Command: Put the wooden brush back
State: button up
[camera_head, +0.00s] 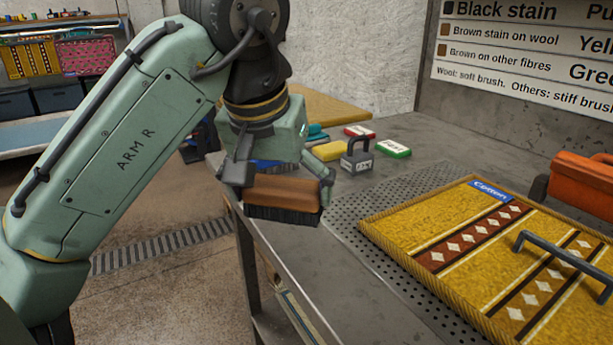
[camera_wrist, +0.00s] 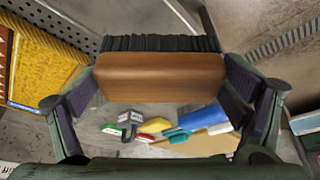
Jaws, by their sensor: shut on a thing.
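The wooden brush (camera_head: 285,191) has a brown block and dark bristles that point down in the head view. My gripper (camera_head: 278,180) is shut on it, with one finger at each end of the block. It holds the brush in the air by the left edge of the grey metal table (camera_head: 290,257). In the wrist view the brush's wooden block (camera_wrist: 160,77) spans the space between the fingers, and its dark bristles (camera_wrist: 160,43) show at the top.
A yellow patterned rug (camera_head: 445,215) labelled Cotton lies on the table, with a grey handle (camera_head: 560,262) over it. A grey weight-like block (camera_head: 357,157), a yellow sponge-like block (camera_head: 331,150), and red (camera_head: 359,131) and green (camera_head: 394,148) labelled blocks stand behind. An orange box (camera_head: 583,183) is at right.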

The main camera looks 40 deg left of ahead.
jog(key=w+a, duration=0.2)
jog(key=w, duration=0.2)
jog(key=w+a+p, duration=0.1)
jog(key=w+a, duration=0.2)
jog(key=w, duration=0.1)
jog(key=w+a+f, duration=0.1)
jog(key=w+a, duration=0.2)
jog(key=w, duration=0.1)
jog(key=shift+a+f+p, duration=0.1)
jog(key=shift+a+p, duration=0.05)
jog(key=shift+p, duration=0.2)
jog(key=x, duration=0.3)
jog(key=shift+s+a, duration=0.1)
jog(key=shift+s, duration=0.05)
jog(key=shift+f, duration=0.45)
jog(key=shift+f, duration=0.1)
jog(key=o, duration=0.8)
jog(key=shift+o, duration=0.4)
